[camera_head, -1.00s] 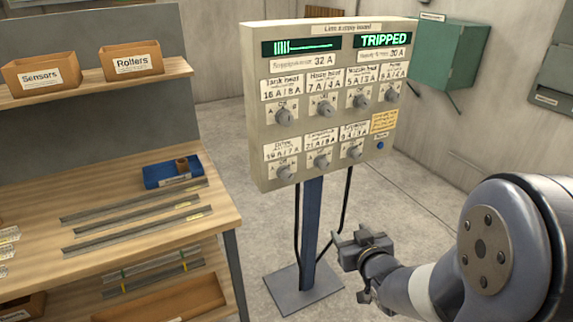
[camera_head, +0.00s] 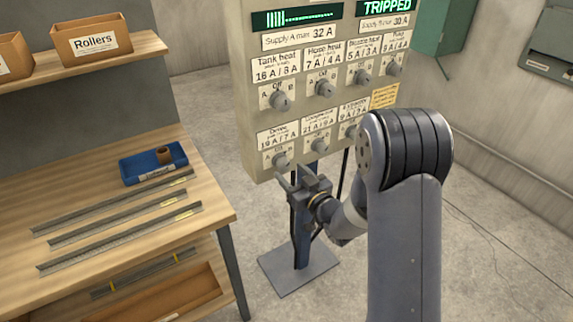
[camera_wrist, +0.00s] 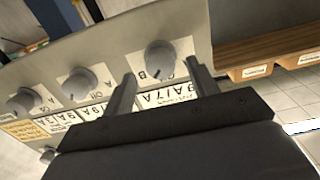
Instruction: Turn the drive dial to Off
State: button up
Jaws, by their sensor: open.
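The drive dial (camera_head: 281,159) is a grey knob at the left end of the lower row on the supply board (camera_head: 246,120), under a label starting "Drive". In the wrist view the drive dial (camera_wrist: 158,58) appears upside down, with a letter B beside it. I cannot tell clearly where it points. My gripper (camera_head: 293,178) is open and empty, just below and in front of this dial. In the wrist view my gripper's fingertips (camera_wrist: 160,72) lie on either side of the dial in the picture. Contact is not visible.
The middle lower dial (camera_head: 319,143) is close to the right; the last dial of that row (camera_head: 353,129) is partly behind my arm. The board's display reads TRIPPED (camera_head: 387,7). A wooden bench (camera_head: 215,205) with a blue tray (camera_head: 128,173) stands left.

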aim_at(286, 168)
jog(key=shift+p+x, duration=0.3)
jog(key=shift+x, duration=1.3)
jog(key=c, duration=1)
